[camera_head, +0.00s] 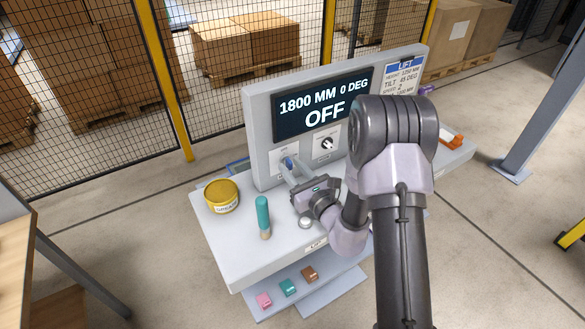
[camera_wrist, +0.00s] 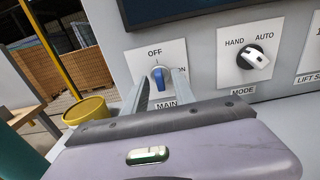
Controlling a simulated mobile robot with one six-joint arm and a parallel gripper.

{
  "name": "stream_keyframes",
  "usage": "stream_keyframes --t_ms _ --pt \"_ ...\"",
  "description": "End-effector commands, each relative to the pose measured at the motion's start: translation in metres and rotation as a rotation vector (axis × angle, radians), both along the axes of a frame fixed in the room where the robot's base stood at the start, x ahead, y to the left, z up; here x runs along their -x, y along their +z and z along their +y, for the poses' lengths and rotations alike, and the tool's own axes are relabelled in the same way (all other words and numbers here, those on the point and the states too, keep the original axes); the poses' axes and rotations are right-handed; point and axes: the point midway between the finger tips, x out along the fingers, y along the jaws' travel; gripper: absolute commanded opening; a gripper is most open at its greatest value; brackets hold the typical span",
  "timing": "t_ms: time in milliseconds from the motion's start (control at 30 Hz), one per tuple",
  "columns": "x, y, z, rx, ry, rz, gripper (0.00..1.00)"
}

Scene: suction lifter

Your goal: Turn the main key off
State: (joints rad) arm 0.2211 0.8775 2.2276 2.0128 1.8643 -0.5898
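The main key (camera_wrist: 159,77) is a blue knob on a white plate with OFF above it, ON to its right and MAIN below. In the wrist view the knob stands about upright, towards OFF. In the head view it shows small and blue (camera_head: 289,162) on the console's lower left face. My gripper (camera_wrist: 156,84) points at the panel, with one grey finger on each side of the knob. The fingers look apart from it, though contact at the tips is hard to judge. The console's display (camera_head: 322,106) reads 1800 MM, 0 DEG and OFF.
A black and white mode knob (camera_wrist: 257,57), marked HAND and AUTO, is right of the key. An orange item (camera_head: 451,141) lies at the shelf's right end.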

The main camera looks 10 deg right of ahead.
Motion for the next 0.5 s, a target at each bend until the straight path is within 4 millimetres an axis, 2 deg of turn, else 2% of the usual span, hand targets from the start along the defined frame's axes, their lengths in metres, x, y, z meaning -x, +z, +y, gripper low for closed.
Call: stream_keyframes --t_ms 333,433,500 --pt "0.005 0.0 -0.002 0.0 -0.001 0.0 0.32" --pt "0.022 0.0 -0.008 -0.001 -0.003 0.001 0.32" --pt "0.04 0.0 -0.015 -0.001 -0.004 0.002 0.32"
